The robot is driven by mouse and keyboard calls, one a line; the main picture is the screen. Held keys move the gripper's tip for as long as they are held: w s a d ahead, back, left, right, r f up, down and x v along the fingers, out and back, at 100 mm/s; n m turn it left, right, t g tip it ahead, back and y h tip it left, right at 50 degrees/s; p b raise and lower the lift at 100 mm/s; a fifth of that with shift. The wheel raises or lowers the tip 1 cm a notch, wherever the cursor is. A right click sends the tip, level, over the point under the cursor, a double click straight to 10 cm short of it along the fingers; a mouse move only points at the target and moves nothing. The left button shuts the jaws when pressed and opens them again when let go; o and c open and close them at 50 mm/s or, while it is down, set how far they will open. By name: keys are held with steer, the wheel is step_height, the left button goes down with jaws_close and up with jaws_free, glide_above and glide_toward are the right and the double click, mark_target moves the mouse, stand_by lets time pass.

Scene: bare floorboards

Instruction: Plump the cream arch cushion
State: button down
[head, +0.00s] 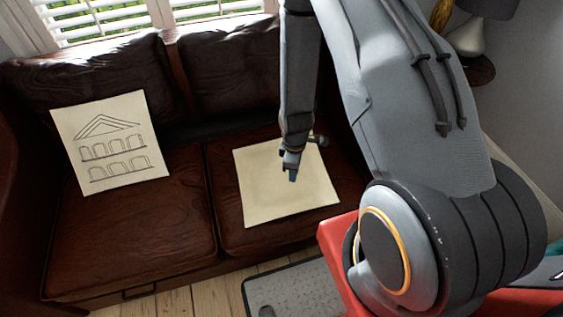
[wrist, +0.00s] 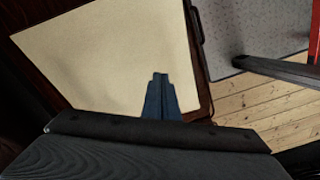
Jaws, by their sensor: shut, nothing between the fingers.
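A cream cushion with a black line drawing of an arched building (head: 111,142) leans against the left backrest of the sofa. A plain cream cushion (head: 262,192) lies flat on the right seat, with no drawing on its upper face. My gripper (head: 292,176) points down over this plain cushion, near its upper middle in the head view. In the wrist view the plain cushion (wrist: 110,50) fills much of the upper left. The gripper's blue fingertips (wrist: 160,78) are together and empty in front of it. I cannot tell whether they touch it.
The dark brown leather sofa (head: 130,240) stands below shuttered windows (head: 95,20). A grey mat or platform (head: 297,290) lies on the floorboards in front. A lamp (head: 480,35) stands at the upper right. The left seat is clear in front of the arched cushion.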

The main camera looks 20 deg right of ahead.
steer(key=shift+f+b, duration=2.3)
steer(key=shift+f, duration=1.65)
steer(key=shift+f, duration=0.2)
step_height(320, 180, up, 9)
steer(key=p, duration=0.6)
steer(key=w+a+b, duration=0.2)
steer(key=w+a, duration=0.4)
steer(key=a, duration=0.4)
steer(key=shift+w, duration=0.15)
